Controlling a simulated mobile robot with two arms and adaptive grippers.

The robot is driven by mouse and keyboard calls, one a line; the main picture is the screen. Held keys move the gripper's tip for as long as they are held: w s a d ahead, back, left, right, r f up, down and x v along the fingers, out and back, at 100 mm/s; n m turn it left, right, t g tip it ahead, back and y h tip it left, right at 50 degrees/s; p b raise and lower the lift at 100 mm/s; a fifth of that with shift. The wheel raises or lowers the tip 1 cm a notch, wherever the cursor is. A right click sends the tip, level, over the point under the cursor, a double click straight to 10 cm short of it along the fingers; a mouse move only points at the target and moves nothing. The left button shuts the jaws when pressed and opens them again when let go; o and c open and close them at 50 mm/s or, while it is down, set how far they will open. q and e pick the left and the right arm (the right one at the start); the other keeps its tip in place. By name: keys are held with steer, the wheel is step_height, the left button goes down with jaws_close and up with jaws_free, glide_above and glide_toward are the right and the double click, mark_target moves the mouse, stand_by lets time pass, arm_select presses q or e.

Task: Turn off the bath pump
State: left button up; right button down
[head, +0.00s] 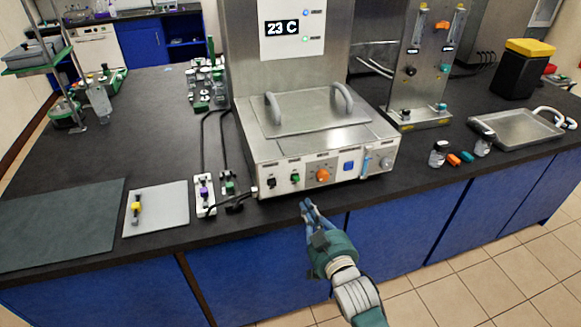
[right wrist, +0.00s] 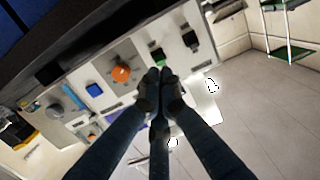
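The steel water bath (head: 315,140) stands on the dark bench with a closed two-handled lid and a display reading 23 C. Its front panel carries a black switch (head: 271,183), a green switch (head: 295,178), an orange knob (head: 323,174) and a blue button (head: 348,166). The labels are too small to read, so I cannot tell which is the pump's. My right gripper (head: 308,205) is before the bench edge, below the panel, fingers together and empty. In the right wrist view its fingertips (right wrist: 160,76) appear beside the green switch (right wrist: 158,58); contact is not clear. My left gripper is not in view.
Cables and a small white power strip (head: 205,196) lie left of the bath. A grey plate (head: 157,208) and dark mat (head: 60,222) are farther left. Small jars (head: 438,153) and a steel tray (head: 515,130) are to the right. Floor before the bench is clear.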

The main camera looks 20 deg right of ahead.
steer(key=t, duration=0.1)
glide_toward(293, 163)
steer(key=s+r, duration=0.2)
steer(key=s, duration=0.1)
steer(key=shift+d, duration=0.1)
steer(key=w+p, duration=0.1)
steer(key=w, duration=0.2)
steer(key=w+f+p, duration=0.1)
steer(key=w, duration=0.2)
steer(key=w+f+p, duration=0.1)
steer(key=w, duration=0.2)
steer(key=shift+w+a+p, duration=0.15)
steer(key=shift+a+p, duration=0.05)
steer(key=shift+p, duration=0.15)
steer(key=shift+s+f, duration=0.3)
steer(key=shift+f, duration=0.5)
